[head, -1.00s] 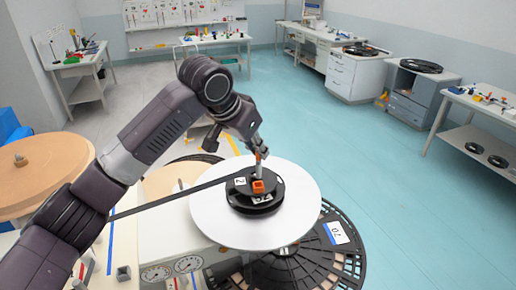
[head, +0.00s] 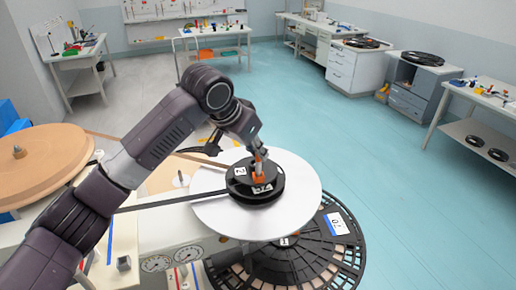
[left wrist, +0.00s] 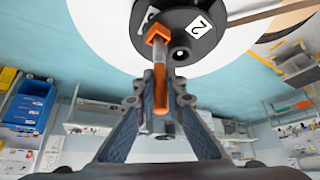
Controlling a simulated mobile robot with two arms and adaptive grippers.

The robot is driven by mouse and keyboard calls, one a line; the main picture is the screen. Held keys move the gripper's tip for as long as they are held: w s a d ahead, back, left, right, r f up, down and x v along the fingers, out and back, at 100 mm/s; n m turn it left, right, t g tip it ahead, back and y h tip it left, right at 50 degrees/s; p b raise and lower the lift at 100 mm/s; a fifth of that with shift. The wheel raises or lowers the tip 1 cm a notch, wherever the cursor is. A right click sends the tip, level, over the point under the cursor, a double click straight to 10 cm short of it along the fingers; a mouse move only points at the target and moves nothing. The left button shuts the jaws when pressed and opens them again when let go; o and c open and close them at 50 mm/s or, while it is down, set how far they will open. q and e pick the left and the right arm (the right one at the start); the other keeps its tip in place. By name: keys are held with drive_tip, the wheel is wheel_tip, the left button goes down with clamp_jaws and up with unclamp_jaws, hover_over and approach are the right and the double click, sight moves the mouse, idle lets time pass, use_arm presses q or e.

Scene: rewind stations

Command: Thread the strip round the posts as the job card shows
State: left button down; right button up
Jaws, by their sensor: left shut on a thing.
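My left gripper (head: 259,153) reaches over a black hub (head: 270,195) with white number labels, on a white disc (head: 215,216). In the left wrist view it is shut on an orange-handled grey pin (left wrist: 160,72). The pin's far end meets an orange clip (left wrist: 158,34) at the black hub (left wrist: 192,42). A dark strip (head: 170,201) runs from the left to the hub. A brown strip (head: 205,161) comes in from the upper left behind it. The gripper partly hides the hub top. My right gripper is not in view. I cannot make out the job card or separate posts.
A tan reel (head: 45,160) stands at left. A dark slotted wheel (head: 335,255) lies below the disc at right. Gauges (head: 190,254) are on the machine front. Benches and cabinets (head: 355,70) line the walls. The teal floor (head: 400,190) at right is clear.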

use_arm(q)
drive_tip(key=shift+f, duration=0.15)
drive_tip(key=c, duration=1.9)
unclamp_jaws()
